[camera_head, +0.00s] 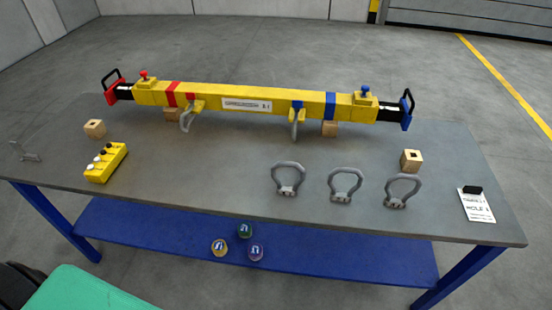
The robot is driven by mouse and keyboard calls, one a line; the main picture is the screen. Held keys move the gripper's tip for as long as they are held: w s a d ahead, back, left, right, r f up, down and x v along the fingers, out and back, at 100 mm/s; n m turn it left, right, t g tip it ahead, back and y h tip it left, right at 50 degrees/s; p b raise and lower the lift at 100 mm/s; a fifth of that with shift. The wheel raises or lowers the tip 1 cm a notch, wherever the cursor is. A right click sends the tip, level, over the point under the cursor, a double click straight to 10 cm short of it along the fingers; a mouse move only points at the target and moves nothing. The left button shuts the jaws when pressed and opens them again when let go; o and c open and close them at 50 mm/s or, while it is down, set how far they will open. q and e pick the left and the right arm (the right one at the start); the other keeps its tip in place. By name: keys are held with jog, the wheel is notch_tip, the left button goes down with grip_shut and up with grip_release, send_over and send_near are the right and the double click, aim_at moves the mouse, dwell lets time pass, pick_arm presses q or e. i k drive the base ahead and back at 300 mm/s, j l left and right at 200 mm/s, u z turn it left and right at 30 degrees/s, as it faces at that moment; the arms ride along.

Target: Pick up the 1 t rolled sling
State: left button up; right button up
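Three small rolled slings lie on the blue lower shelf (330,262) of the workbench, near its front middle. Each has a pale label on top, too small to read, so I cannot tell from print which is the 1 t one. They sit close together but appear separate. Neither of my grippers is in view.
The grey bench top (230,190) overhangs the shelf. On it are a yellow spreader beam (215,98), three shackles (288,178), a yellow control box (106,163), wooden blocks (411,160) and a white card (477,206). A green surface (85,290) is at front left.

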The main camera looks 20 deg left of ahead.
aim_at(255, 253)
jog(key=u, duration=0.85)
jog(key=i+j+z, duration=0.4)
jog(key=i+j, duration=0.15)
jog(key=j, duration=0.25)
jog(key=z, duration=1.15)
